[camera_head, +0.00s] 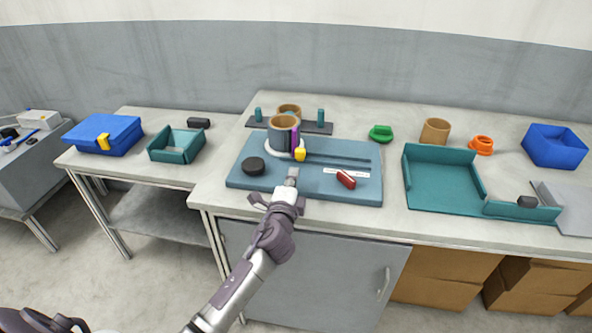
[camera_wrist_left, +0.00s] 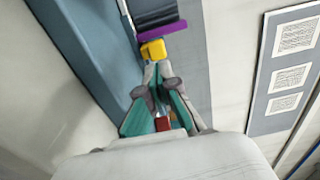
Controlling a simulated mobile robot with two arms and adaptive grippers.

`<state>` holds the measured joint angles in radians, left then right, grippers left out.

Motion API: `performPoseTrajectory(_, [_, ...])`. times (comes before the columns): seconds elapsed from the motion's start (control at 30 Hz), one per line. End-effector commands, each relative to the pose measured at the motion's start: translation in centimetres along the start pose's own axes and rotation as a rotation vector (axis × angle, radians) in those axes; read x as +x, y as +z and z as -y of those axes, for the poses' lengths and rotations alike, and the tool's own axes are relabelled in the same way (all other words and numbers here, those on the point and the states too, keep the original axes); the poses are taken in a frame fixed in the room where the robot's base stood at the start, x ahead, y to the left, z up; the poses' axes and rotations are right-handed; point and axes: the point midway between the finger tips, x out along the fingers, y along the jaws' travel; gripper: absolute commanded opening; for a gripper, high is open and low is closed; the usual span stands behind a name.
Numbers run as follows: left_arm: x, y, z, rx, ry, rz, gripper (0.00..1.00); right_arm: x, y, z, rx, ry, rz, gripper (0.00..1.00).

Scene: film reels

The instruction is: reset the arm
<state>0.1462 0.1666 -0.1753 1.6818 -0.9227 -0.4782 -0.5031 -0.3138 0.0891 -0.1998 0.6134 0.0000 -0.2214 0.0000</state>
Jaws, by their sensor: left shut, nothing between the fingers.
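My left gripper (camera_head: 291,176) is over the front part of the blue-grey work board (camera_head: 240,174) on the middle table. It is shut and empty, and its fingers also show in the left wrist view (camera_wrist_left: 158,90). A grey reel with a tan core (camera_head: 283,130) stands behind it on a white base, with a purple strip and a yellow block (camera_head: 300,154) on its near right side. The yellow block (camera_wrist_left: 153,50) shows just beyond the fingertips in the wrist view.
On the board are a black disc (camera_head: 253,166) and a red-handled tool (camera_head: 346,179) by a white strip. A teal open tray (camera_head: 440,200), green piece (camera_head: 381,133), tan ring (camera_head: 435,131), orange part (camera_head: 481,145) and blue bin (camera_head: 553,147) are right. A blue box (camera_head: 103,133) and teal bin (camera_head: 176,144) are left.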

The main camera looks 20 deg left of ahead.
Motion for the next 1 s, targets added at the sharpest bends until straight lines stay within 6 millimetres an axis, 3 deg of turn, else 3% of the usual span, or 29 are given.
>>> performPoseTrajectory(0.3, [-5.3,-0.1,-0.2,0.000,0.002,-0.002,0.00,0.6,-2.9,0.3,0.004,-0.003,-0.042,0.88])
performPoseTrajectory(0.7, [-7.5,0.3,-0.6,-0.034,0.025,0.014,0.00,0.7,-1.4,1.0,0.006,-0.012,-0.020,0.88])
performPoseTrajectory(0.77, [-8.5,1.1,-1.6,-0.107,0.076,0.046,0.00,0.7,-1.3,1.0,0.005,-0.012,-0.019,0.88])
performPoseTrajectory(0.87, [-11.9,3.0,-4.8,-0.317,0.233,0.142,0.00,0.7,-1.3,0.9,0.005,-0.010,-0.019,0.88])
performPoseTrajectory(1.0, [-19.0,4.5,-9.7,-0.641,0.518,0.314,0.00,0.7,-1.4,0.7,0.004,-0.008,-0.020,0.88])
